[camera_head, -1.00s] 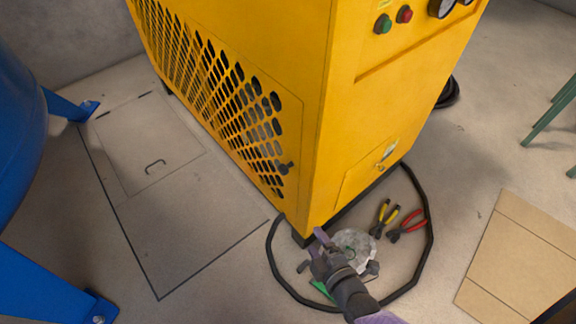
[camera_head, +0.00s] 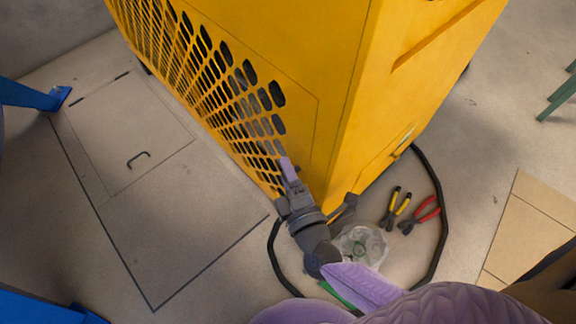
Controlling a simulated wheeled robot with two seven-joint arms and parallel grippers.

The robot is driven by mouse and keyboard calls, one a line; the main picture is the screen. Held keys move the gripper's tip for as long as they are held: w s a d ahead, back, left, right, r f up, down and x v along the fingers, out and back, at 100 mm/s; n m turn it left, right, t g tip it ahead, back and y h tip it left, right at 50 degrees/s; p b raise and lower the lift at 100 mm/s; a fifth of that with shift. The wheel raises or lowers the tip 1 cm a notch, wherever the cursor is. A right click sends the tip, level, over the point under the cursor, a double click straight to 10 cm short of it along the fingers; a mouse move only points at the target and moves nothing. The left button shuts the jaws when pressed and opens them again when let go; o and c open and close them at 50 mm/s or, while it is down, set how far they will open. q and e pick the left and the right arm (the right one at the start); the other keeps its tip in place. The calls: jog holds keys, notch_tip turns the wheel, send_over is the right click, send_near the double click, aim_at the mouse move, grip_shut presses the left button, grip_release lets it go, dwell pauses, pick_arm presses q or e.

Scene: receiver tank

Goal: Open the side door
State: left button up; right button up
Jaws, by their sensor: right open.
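The side door is the perforated yellow panel (camera_head: 300,112) on the left face of the yellow cabinet (camera_head: 345,100). It looks closed, flush with the cabinet side. My right gripper (camera_head: 289,178) is at the lower right corner of this panel, with a lavender fingertip in front of it or against it; I cannot tell whether it touches. The gripper is open and I see nothing held in it. The small dark latch at the panel's right edge is now hidden behind the gripper. My left gripper is not in view.
A black hose (camera_head: 440,215) loops on the floor around a clear plastic bag (camera_head: 360,245), yellow pliers (camera_head: 396,207) and red pliers (camera_head: 420,215). A floor hatch (camera_head: 130,130) lies left of the cabinet. Flat cardboard (camera_head: 530,225) lies at the right. Blue metal feet (camera_head: 35,95) stand at the left.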

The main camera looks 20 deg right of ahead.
grip_shut()
dwell(1.4)
